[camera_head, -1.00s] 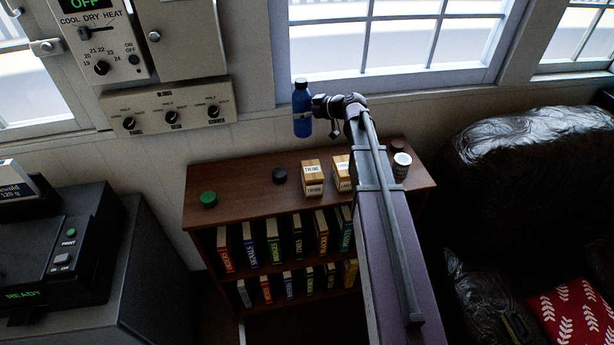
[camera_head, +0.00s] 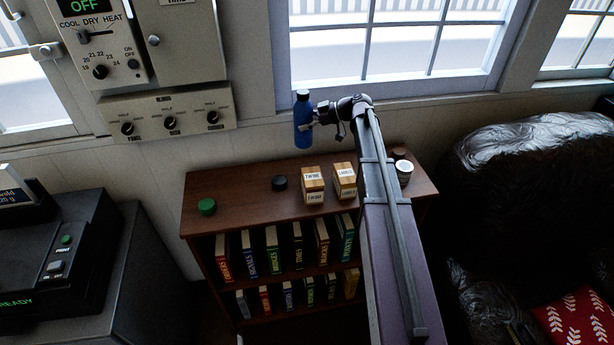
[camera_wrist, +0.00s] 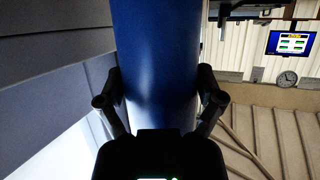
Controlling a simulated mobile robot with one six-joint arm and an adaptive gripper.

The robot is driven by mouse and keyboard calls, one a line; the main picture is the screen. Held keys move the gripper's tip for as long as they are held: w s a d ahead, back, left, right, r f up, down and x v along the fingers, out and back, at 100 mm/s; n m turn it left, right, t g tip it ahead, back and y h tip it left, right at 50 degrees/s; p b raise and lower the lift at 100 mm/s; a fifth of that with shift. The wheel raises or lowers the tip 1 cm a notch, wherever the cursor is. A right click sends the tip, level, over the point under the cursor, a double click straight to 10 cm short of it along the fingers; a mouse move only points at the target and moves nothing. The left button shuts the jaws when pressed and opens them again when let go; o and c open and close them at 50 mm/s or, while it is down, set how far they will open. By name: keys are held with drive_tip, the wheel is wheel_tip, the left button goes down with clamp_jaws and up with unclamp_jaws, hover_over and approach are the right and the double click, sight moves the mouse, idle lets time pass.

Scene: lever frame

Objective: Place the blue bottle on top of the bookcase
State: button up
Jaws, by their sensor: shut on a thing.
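The blue bottle (camera_head: 303,132) has a black cap and stands upright in my gripper (camera_head: 312,122).
On the bookcase top are a green lid (camera_head: 207,206), a black lid (camera_head: 279,183), two wooden boxes (camera_head: 313,185) (camera_head: 344,180) and a white-topped jar (camera_head: 403,172). A dark armchair (camera_head: 540,180) stands right, a printer (camera_head: 60,240) left. The top's back left is clear.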

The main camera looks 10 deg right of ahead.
sight(304, 145)
drive_tip(key=shift+f+b, duration=3.1)
drive_tip(key=shift+f+b, duration=1.85)
drive_tip(key=shift+f, duration=0.05)
drive_tip(key=shift+f, duration=0.15)
drive_tip(key=o, duration=1)
drive_tip(key=shift+o, duration=0.2)
drive_tip(key=shift+r, duration=0.25)
drive_tip(key=p+v, duration=0.4)
drive_tip(key=v, duration=0.8)
drive_tip(key=shift+p, duration=0.3)
drive_tip(key=shift+s, duration=0.15)
